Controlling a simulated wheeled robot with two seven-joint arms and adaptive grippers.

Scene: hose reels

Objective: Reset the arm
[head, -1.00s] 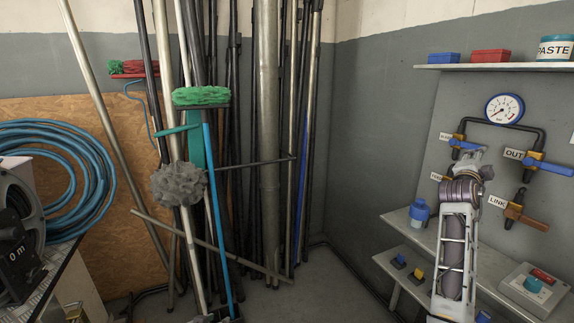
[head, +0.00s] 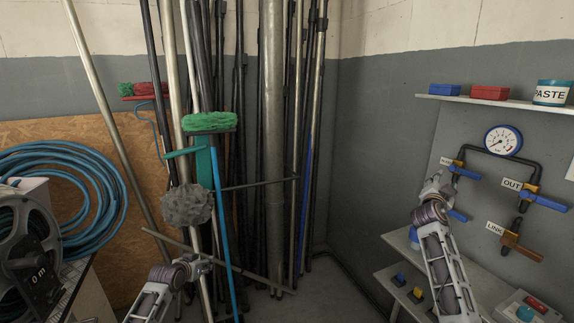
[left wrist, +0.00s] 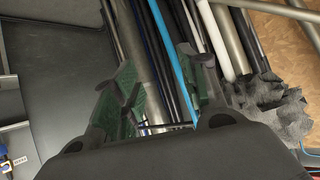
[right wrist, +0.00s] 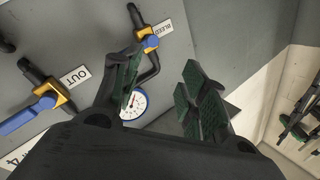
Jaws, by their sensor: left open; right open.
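My left gripper (head: 207,262) is low in the head view, in front of the poles and brooms. In the left wrist view its two fingers (left wrist: 160,88) are apart with nothing held between them; poles and a grey mop head (left wrist: 268,98) lie beyond. My right gripper (head: 437,185) is in front of the pipe panel on the right wall, near the valves. In the right wrist view its fingers (right wrist: 163,85) are apart and empty, with the pressure gauge (right wrist: 133,103) behind them. In the head view the right fingertips are too small to make out.
A hose reel (head: 25,250) and a coiled blue hose (head: 95,195) are at the left. A shelf (head: 500,102) holds boxes and a PASTE tub (head: 551,92). Valves (head: 545,199) stick out from the panel. A lower shelf (head: 388,240) holds small items. Floor shows between poles and right wall.

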